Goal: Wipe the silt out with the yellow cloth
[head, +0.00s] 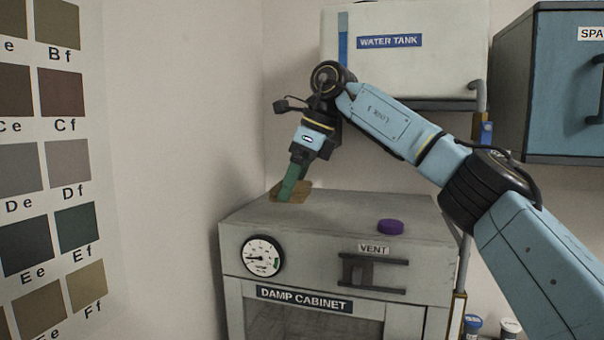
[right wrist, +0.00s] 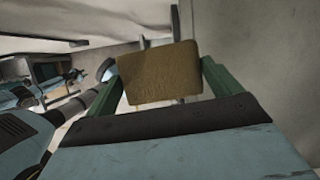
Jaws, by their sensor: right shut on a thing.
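The yellow cloth (head: 303,190), a brownish-yellow flat piece, is at the back left of the damp cabinet's (head: 330,216) top. In the right wrist view the cloth (right wrist: 160,73) spans the space between the two green fingers. My right gripper (head: 290,188) points down and is shut on the cloth. I cannot tell whether the cloth touches the cabinet top. The water tank (head: 440,65) is a pale box on the wall behind my right arm. I see no silt. My left gripper is not in view.
A purple lid-like disc (head: 391,227) lies on the cabinet top at the right. The cabinet's front has a dial gauge (head: 262,256) and a vent handle (head: 372,271). A blue wall cupboard (head: 555,85) is at the upper right. A colour chart (head: 45,170) covers the left wall.

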